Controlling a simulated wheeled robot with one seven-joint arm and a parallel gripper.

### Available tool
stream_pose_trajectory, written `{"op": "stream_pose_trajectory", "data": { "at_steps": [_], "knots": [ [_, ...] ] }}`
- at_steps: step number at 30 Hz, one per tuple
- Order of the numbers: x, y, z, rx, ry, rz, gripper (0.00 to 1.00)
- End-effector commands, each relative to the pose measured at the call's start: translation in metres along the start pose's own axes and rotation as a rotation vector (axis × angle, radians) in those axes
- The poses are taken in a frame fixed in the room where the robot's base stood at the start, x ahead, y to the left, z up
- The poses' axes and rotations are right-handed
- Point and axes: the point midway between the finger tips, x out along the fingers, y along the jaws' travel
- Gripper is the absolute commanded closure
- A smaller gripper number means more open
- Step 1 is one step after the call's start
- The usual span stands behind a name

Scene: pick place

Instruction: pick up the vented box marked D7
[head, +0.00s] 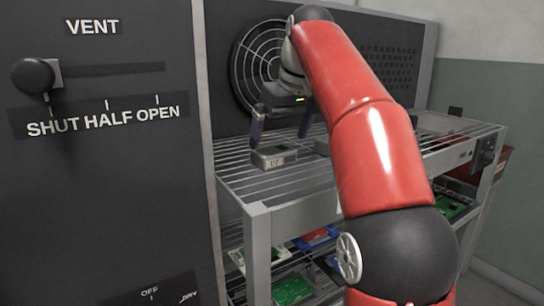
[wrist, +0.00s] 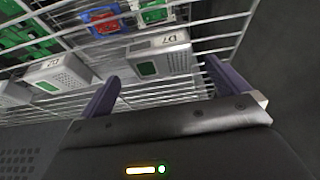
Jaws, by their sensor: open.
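The vented box marked D7 (head: 274,157) is a small grey box on the wire rack's top shelf, near its left front edge. In the wrist view the D7 box (wrist: 160,58) shows its marking on top and a green patch beside vent holes on its side. My gripper (head: 282,127) is open above and behind the box, pointing down. In the wrist view my gripper (wrist: 161,71) has its two purple fingers apart, with the box beyond the gap between them. I see nothing held, and I cannot tell whether a finger touches the box.
A similar vented box (wrist: 58,74) stands to the left in the wrist view, its marking unclear. Part of another (wrist: 12,94) is at the left edge. The wire shelf (head: 285,184) has bare room in front. Green boards (head: 292,290) lie below. A dark vent panel (head: 105,200) stands left.

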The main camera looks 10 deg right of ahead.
Motion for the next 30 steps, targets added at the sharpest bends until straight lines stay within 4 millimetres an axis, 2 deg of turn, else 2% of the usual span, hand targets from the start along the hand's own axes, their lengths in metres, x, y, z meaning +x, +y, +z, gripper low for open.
{"op": "stream_pose_trajectory", "data": {
  "at_steps": [9,19,28,30],
  "knots": [
    [0.046,-0.001,0.000,0.000,-0.002,-0.001,0.00],
    [0.051,0.000,-0.001,0.001,0.001,0.000,0.01],
    [0.050,0.000,-0.001,0.001,0.001,0.000,0.41],
    [0.050,0.000,-0.001,0.001,0.001,0.000,0.44]
  ]
}}
